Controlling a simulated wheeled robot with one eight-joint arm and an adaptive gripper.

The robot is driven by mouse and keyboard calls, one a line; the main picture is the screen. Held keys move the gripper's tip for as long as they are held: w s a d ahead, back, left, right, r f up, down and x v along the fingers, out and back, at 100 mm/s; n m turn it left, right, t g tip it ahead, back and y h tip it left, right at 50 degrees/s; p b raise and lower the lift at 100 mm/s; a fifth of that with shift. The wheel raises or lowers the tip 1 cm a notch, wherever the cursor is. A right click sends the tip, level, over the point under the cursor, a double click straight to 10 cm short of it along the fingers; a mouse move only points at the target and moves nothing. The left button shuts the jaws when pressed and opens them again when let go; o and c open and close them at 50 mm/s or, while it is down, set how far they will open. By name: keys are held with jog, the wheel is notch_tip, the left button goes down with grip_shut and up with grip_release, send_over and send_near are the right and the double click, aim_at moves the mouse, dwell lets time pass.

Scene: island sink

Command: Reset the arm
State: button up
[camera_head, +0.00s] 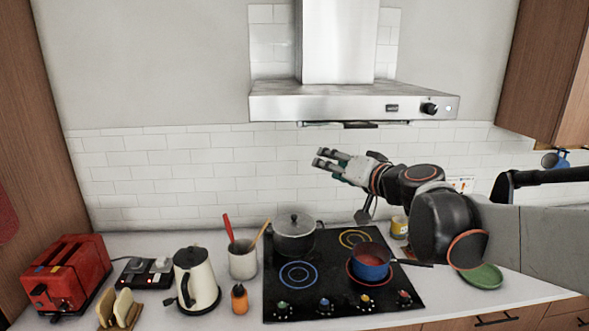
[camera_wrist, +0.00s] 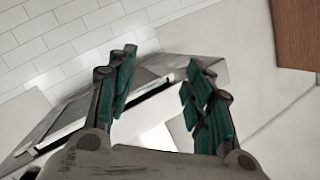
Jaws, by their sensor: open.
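My gripper (camera_head: 322,159) is raised in front of the tiled wall, above the stove and below the range hood. Its fingers point to the left in the head view. In the wrist view my gripper (camera_wrist: 160,88) shows two green-padded fingers spread apart with nothing between them. My arm reaches in from the right side of the head view.
Below is a black stove (camera_head: 325,270) with a lidded grey pot (camera_head: 294,238) and a blue pan (camera_head: 370,265). A kettle (camera_head: 196,280), utensil cup (camera_head: 242,262) and red toaster (camera_head: 68,277) stand left. The range hood (camera_head: 350,104) hangs above; a green plate (camera_head: 482,276) lies right.

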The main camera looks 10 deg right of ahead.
jog(key=s+a+f+n+g+b, duration=0.1)
jog(key=s+a+f+g+b, duration=0.15)
jog(key=s+f+b, duration=0.55)
jog(key=s+a+f+n+g+b, duration=0.25)
jog(key=s+f, duration=0.35)
jog(key=f, duration=0.5)
jog(key=s+d+f+g+h+b, duration=0.1)
jog(key=s+d+f+h+b, duration=0.2)
jog(key=s+f, duration=0.4)
jog(key=s+d+f+g+h+b, duration=0.2)
jog(key=s+d+f+b, duration=0.3)
jog(key=s+f, duration=0.3)
notch_tip(320, 180, down, 4)
jog(key=shift+d+r+m+h+b, duration=0.1)
jog(key=shift+d+m+h+b, duration=0.15)
jog(key=shift+m+h+b, duration=0.2)
jog(key=shift+o, duration=0.3)
